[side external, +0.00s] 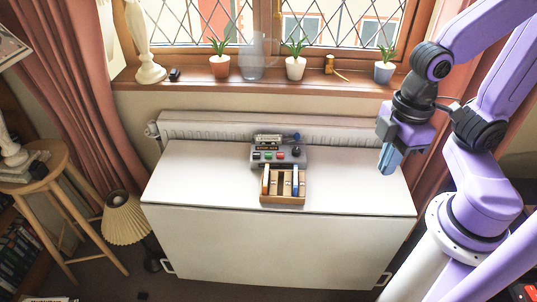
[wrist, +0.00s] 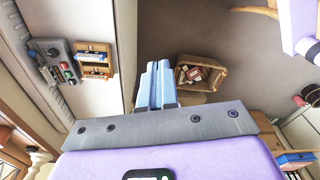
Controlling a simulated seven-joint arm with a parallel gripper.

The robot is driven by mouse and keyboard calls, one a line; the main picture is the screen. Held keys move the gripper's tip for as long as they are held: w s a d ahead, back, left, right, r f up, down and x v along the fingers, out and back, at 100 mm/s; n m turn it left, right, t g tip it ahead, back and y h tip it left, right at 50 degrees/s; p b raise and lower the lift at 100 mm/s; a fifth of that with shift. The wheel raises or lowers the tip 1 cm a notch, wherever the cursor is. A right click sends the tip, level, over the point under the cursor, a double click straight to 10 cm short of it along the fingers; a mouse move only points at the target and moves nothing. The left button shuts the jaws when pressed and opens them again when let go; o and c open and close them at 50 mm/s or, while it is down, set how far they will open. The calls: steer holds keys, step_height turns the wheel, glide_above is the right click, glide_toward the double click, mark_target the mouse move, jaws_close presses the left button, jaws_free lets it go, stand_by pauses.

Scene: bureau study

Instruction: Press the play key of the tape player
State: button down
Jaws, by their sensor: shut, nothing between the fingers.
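The tape player (side external: 277,152) is a grey box on the white cabinet top, with a row of coloured keys along its front and a dark knob at its right. It also shows in the wrist view (wrist: 54,62) at the upper left. Which key is the play key I cannot tell. My gripper (side external: 389,168) is shut and empty, held up at the right of the cabinet, well apart from the player. Its blue fingers (wrist: 158,68) lie together in the wrist view.
A wooden tray (side external: 283,200) with compartments sits directly in front of the player. The white cabinet top (side external: 205,180) is clear on both sides. A radiator (side external: 215,128) and a sill with potted plants (side external: 295,66) stand behind. A basket (wrist: 214,80) is on the floor.

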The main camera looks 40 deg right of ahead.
steer(key=w+a+f+m+t+y, duration=0.1)
steer(key=w+a+f, duration=0.15)
steer(key=w, duration=0.35)
steer(key=w+a+f+t+y, duration=0.1)
steer(key=w+a, duration=0.3)
steer(key=w, duration=0.2)
steer(key=m+t+h, duration=0.3)
steer(key=t, duration=0.4)
glide_above(270, 156)
step_height(270, 156, down, 14)
steer(key=shift+f, duration=4.35)
steer(key=shift+f, duration=0.15)
steer(key=shift+f, duration=0.3)
